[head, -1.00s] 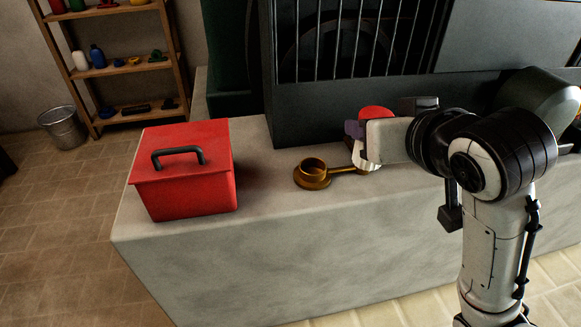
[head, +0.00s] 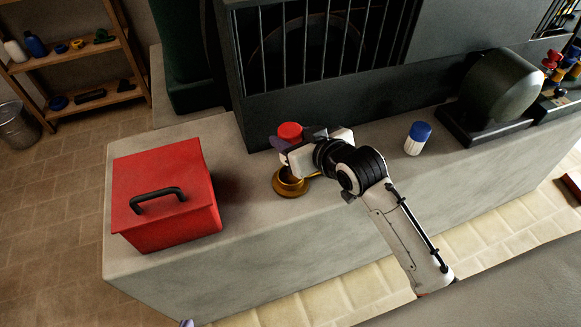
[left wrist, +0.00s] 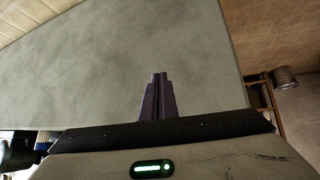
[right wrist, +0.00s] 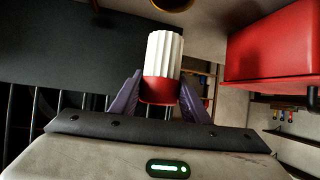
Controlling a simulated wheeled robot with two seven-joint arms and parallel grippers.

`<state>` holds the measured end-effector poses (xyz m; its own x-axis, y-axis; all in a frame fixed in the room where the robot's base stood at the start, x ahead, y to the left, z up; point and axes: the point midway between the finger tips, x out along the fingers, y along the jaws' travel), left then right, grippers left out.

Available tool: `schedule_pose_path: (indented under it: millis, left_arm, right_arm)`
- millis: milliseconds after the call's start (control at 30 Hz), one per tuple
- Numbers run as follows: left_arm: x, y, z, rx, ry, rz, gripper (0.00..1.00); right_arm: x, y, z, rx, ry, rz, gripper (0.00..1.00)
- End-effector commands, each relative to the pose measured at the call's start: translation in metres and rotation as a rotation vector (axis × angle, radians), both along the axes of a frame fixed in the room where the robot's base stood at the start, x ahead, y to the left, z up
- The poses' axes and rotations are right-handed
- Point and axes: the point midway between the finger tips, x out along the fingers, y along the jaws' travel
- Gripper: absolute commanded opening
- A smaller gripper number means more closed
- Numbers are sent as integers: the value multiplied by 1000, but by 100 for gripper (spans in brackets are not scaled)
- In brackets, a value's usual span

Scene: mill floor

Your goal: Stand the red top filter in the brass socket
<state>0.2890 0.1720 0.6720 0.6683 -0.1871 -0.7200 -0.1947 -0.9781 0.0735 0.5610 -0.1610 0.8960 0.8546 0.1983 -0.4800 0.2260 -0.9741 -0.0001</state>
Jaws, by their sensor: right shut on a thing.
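The red top filter (right wrist: 164,55) has a white ribbed body and a red cap. My right gripper (right wrist: 158,92) is shut on it near the cap. In the head view the red cap (head: 290,131) shows above this gripper (head: 284,148), and the body is mostly hidden. The brass socket (head: 290,187) sits on the counter just below the gripper, partly covered by it. In the right wrist view the socket (right wrist: 172,4) lies beyond the white end, apart from it. My left gripper (left wrist: 159,76) is shut and empty; its tip (head: 186,323) shows at the head view's bottom edge.
A red box (head: 170,215) with a black handle stands left of the socket. A blue-capped white filter (head: 417,139) stands to the right, before a dark machine (head: 500,95). A barred cabinet (head: 310,120) rises behind. The counter's front strip is clear.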

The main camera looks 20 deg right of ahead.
Motion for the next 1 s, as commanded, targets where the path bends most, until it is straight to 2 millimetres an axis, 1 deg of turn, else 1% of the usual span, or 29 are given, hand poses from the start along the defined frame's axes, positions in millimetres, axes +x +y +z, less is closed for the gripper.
schedule_pose_path:
  millis: [33, 200, 367, 600, 700, 1000]
  left_arm:
    - [2, 0, -1, 0, -4, 1, 0]
    - [8, 0, -3, 0, -15, 0, 0]
    - [11, -1, -3, -1, -18, -2, 0]
    - [9, -2, -7, -1, -12, -5, 0]
    - [8, -3, -8, -1, -10, -4, 0]
    - [5, -3, -9, -3, -7, -5, 0]
  right_arm:
    - [-1, 0, -13, 0, 5, 0, 17]
    - [-1, 0, -45, 0, 2, 0, 17]
    - [0, 0, -59, 0, 0, 0, 17]
    - [-1, 0, -91, 0, 0, 0, 17]
    - [0, 0, -95, 0, -2, 0, 17]
    - [0, 0, -96, 0, -2, 0, 17]
